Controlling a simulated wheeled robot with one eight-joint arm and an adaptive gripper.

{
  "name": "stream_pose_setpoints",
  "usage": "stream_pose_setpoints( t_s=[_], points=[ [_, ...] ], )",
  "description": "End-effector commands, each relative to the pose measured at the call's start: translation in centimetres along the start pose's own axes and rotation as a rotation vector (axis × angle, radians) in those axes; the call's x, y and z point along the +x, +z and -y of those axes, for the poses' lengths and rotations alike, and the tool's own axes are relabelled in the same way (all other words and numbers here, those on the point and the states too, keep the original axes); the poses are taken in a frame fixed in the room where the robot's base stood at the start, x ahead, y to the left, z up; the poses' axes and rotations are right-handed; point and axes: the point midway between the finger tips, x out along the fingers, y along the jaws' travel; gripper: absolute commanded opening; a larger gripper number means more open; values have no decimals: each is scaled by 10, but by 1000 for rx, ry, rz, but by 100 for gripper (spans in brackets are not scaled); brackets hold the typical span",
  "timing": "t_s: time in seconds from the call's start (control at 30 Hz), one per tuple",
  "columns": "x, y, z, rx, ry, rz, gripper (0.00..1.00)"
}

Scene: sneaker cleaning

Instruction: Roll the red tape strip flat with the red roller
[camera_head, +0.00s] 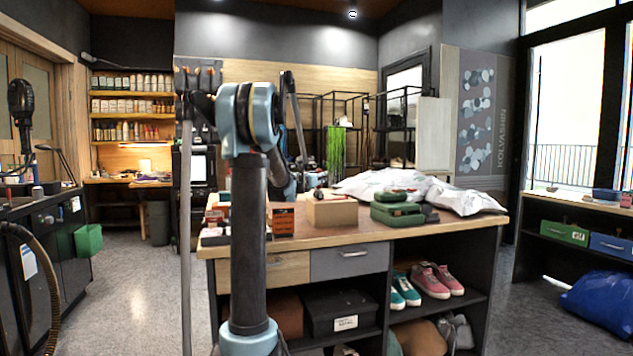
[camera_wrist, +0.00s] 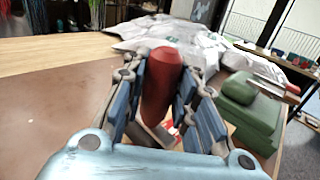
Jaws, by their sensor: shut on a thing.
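In the wrist view my gripper (camera_wrist: 158,120) is shut on the red roller (camera_wrist: 162,82). The roller's thick, rounded red handle sticks up between the blue-and-dark fingers. Its lower end is hidden by the fingers and palm. A small red and white patch (camera_wrist: 172,128) shows low between the fingers; I cannot tell whether it is the tape strip or part of the roller. No tape strip shows clearly in either view. In the head view my arm covers part of the table, and the gripper cannot be made out clearly.
The wooden table (camera_head: 440,228) holds a tan box (camera_head: 332,213), a green case (camera_head: 397,214), white bags (camera_head: 465,199) and small orange boxes (camera_head: 282,219). In the wrist view the green case (camera_wrist: 250,115) is close on the right. A brown surface (camera_wrist: 50,115) on the left is clear.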

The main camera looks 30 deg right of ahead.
Motion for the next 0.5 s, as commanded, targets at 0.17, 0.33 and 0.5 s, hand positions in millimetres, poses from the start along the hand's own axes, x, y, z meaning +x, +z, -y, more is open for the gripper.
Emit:
stream_pose_setpoints(
  t_s=[0.17,0.33,0.5],
  points=[
    [3,0,3,0,0,0,2],
    [8,0,8,0,-1,0,2],
    [14,1,14,0,-1,0,2]
  ],
)
